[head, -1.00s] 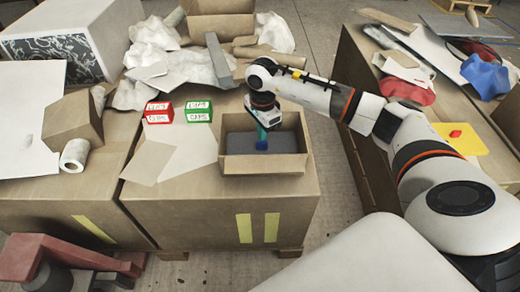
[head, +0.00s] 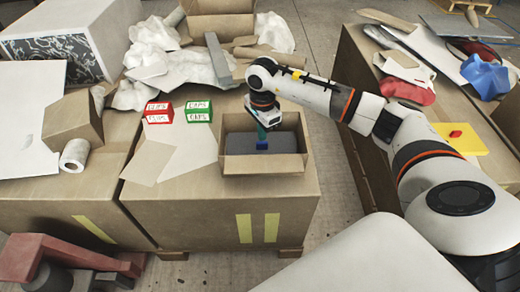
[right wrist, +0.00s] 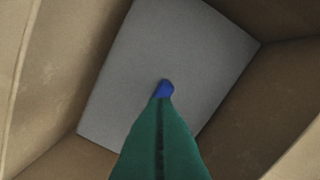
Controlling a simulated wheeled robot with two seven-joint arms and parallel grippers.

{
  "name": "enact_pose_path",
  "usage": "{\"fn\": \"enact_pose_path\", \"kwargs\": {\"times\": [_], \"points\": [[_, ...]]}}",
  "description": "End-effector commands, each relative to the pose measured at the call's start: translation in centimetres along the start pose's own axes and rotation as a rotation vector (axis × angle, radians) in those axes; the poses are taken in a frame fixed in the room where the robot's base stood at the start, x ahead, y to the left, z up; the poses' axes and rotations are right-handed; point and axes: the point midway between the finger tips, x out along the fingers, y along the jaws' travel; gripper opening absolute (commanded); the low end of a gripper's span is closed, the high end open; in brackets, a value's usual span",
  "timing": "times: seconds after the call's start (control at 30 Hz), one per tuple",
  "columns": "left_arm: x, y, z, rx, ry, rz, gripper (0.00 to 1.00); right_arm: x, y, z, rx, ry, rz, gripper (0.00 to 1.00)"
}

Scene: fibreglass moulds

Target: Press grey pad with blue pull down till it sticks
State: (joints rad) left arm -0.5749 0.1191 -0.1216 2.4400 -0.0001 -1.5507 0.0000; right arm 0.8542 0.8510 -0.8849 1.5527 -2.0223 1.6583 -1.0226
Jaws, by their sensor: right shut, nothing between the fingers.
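The grey pad (head: 238,143) lies flat inside an open cardboard box (head: 262,164) on the front carton. In the right wrist view the pad (right wrist: 165,55) fills much of the box floor, with brown cardboard showing around it. The small blue pull (head: 262,146) is on the pad; it also shows in the right wrist view (right wrist: 165,88), just beyond the fingertips. My right gripper (head: 262,135) points down into the box with its green fingers closed together, empty. Its tips (right wrist: 162,98) are at the blue pull; whether they touch it I cannot tell. My left gripper is out of view.
The box walls and flaps stand close around my right gripper. Red (head: 158,112) and green (head: 198,111) labelled boxes and flat card sheets (head: 178,160) lie to the left. A grey bar (head: 218,60) and crumpled white sheets lie behind. A floor gap separates the right-hand carton.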

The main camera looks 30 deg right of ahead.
Motion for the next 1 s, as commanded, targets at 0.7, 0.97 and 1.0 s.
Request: {"fn": "enact_pose_path", "kwargs": {"times": [0.7, 0.97, 1.0], "points": [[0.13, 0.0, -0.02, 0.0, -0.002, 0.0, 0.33, 0.43, 0.0, 0.0, 0.0, 0.0, 0.0, 0.0], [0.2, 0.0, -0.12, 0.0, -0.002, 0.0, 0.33, 0.83, -0.01, 0.01, 0.0, 0.0, -0.001, 0.0], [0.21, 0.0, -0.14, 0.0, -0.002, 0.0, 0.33, 0.89, -0.01, 0.01, 0.0, 0.0, -0.001, 0.0]]}}
